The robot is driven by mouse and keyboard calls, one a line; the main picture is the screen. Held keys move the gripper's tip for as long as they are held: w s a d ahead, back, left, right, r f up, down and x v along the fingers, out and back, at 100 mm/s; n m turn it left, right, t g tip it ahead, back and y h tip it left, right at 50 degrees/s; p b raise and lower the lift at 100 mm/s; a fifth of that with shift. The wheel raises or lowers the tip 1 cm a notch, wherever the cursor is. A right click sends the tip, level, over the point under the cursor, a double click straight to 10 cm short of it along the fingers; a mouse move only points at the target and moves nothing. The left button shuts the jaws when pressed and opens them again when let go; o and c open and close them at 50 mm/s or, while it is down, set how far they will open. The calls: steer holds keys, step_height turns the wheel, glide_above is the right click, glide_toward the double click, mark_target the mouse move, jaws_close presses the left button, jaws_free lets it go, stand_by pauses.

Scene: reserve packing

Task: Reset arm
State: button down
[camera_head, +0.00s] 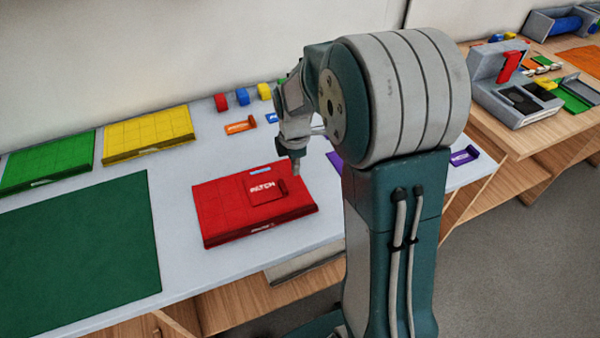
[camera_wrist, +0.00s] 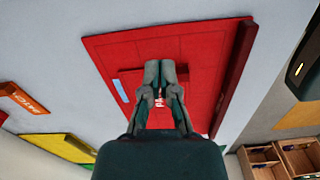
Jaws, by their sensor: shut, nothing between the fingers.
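My gripper (camera_head: 296,172) is over the back right part of the red tray (camera_head: 222,215) on the white table, its tip close to the red patch piece (camera_head: 262,198). In the wrist view my gripper (camera_wrist: 160,68) is shut, with its fingertips together and nothing between them. The red tray (camera_wrist: 205,45) and the edge of the red patch piece (camera_wrist: 128,78) show behind the fingers. I cannot tell whether the fingertips touch the piece. My upper arm hides part of the table at the right.
A green mat (camera_head: 75,250) lies at the left. A green tray (camera_head: 45,165) and a yellow tray (camera_head: 148,132) stand along the wall. An orange piece (camera_head: 240,125) and a purple piece (camera_head: 464,156) lie on the table. A grey machine (camera_head: 500,95) stands on the wooden bench at the right.

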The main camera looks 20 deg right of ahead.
step_height(320, 180, up, 9)
steer(key=s+m, duration=0.2)
steer(key=s, duration=0.1)
steer(key=s+a+r+m+t, duration=0.2)
steer(key=s+r+m, duration=0.1)
steer(key=s+m, duration=0.4)
steer(key=s+a+r+m+t, duration=0.3)
steer(key=s+m, duration=0.4)
steer(key=s, duration=0.3)
steer(key=shift+s+r+m+t, duration=0.15)
steer(key=shift+r+m+t, duration=0.15)
steer(key=shift+r+m, duration=0.15)
